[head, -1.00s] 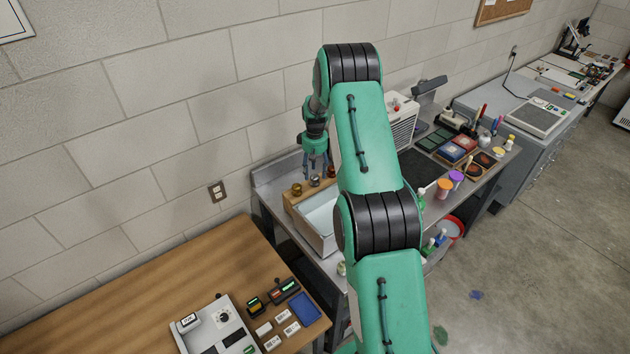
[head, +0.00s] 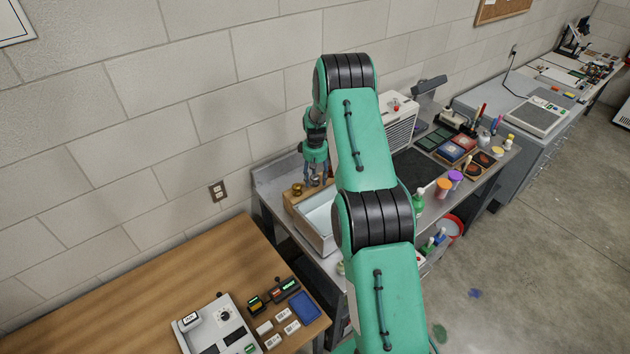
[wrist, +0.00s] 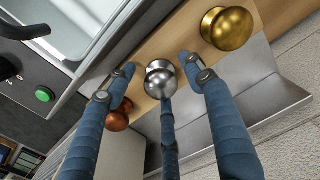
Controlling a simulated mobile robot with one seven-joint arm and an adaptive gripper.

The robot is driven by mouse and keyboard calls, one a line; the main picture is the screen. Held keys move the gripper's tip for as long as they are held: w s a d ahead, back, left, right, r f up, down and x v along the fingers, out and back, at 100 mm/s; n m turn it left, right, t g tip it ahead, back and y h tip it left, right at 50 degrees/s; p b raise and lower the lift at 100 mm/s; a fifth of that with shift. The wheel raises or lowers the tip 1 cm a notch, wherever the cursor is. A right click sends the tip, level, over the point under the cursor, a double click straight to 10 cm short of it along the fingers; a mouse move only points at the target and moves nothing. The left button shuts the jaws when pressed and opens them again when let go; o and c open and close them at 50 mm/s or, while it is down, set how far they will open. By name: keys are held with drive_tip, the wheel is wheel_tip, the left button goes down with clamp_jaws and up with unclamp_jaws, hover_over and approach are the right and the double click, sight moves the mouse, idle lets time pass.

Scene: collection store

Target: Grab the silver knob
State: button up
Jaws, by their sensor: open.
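The silver knob (wrist: 161,78) stands on a light wooden strip (wrist: 150,45) in the wrist view, between a brass knob (wrist: 228,28) and a copper knob (wrist: 117,118). My gripper (wrist: 158,82) is open, with blue fingers on either side of the silver knob and a third finger below it in the picture. The fingers look close around the knob, but I cannot tell whether any touches it. In the head view my gripper (head: 316,178) is low over the knobs at the back of the sink bench, and the fingers partly cover the silver knob.
A white basin (head: 318,222) lies right in front of the knobs. The brass knob and copper knob are close on either side of my fingers. The wall (head: 240,130) is close behind. A wooden table (head: 150,290) is at the lower left.

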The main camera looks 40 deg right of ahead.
sight(315, 176)
clamp_jaws()
drive_tip(key=shift+r, duration=0.15)
drive_tip(key=shift+r+b, duration=0.9)
drive_tip(key=shift+r, duration=3.95)
